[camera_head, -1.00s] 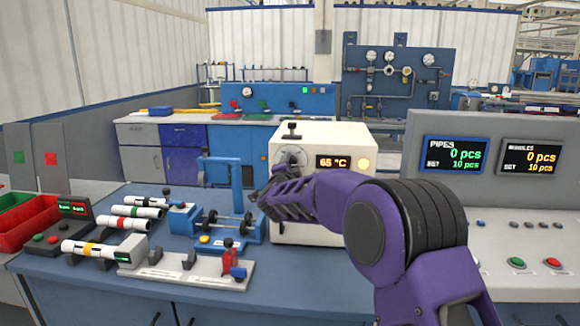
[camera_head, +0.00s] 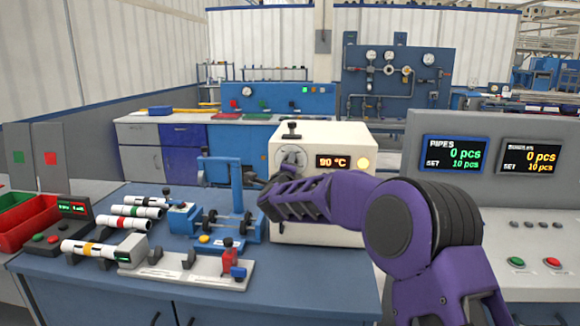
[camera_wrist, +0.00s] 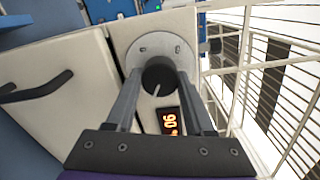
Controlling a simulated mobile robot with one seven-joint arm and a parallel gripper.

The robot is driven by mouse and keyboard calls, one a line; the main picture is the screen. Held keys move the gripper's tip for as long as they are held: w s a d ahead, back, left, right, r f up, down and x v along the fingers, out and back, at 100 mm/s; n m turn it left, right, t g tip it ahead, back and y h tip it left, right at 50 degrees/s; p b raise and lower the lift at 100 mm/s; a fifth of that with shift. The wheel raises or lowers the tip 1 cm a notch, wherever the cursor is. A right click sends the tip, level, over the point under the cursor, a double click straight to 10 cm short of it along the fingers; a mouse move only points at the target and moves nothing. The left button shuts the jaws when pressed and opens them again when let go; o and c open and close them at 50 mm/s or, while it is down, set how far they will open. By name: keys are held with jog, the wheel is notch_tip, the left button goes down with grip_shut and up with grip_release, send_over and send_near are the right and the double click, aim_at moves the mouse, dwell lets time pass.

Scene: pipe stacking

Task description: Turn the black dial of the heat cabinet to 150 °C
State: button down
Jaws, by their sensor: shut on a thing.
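The cream heat cabinet (camera_head: 312,226) stands on the blue bench, and its display (camera_head: 333,162) reads 90 °C. The same display (camera_wrist: 169,121) shows 90, turned on its side, in the wrist view. The black dial (camera_wrist: 158,78) sits on a round grey plate (camera_wrist: 174,48) on the cabinet front, with a white pointer line. My gripper (camera_wrist: 158,82) has one finger on each side of the dial and is shut on it. In the head view the purple arm reaches to the cabinet front and hides part of it; the grey dial plate (camera_head: 290,156) shows above the arm.
A lamp (camera_head: 364,163) glows beside the display. Left of the cabinet stand a blue fixture (camera_head: 236,215) and several white pipes (camera_head: 130,211) on the bench. A grey counter console (camera_head: 490,190) stands to the right.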

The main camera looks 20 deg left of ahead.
dwell(0.4)
jog(key=shift+c, duration=1.4)
grip_release()
jog(key=v, duration=1.7)
jog(key=shift+s, duration=0.2)
jog(key=shift+r, duration=0.15)
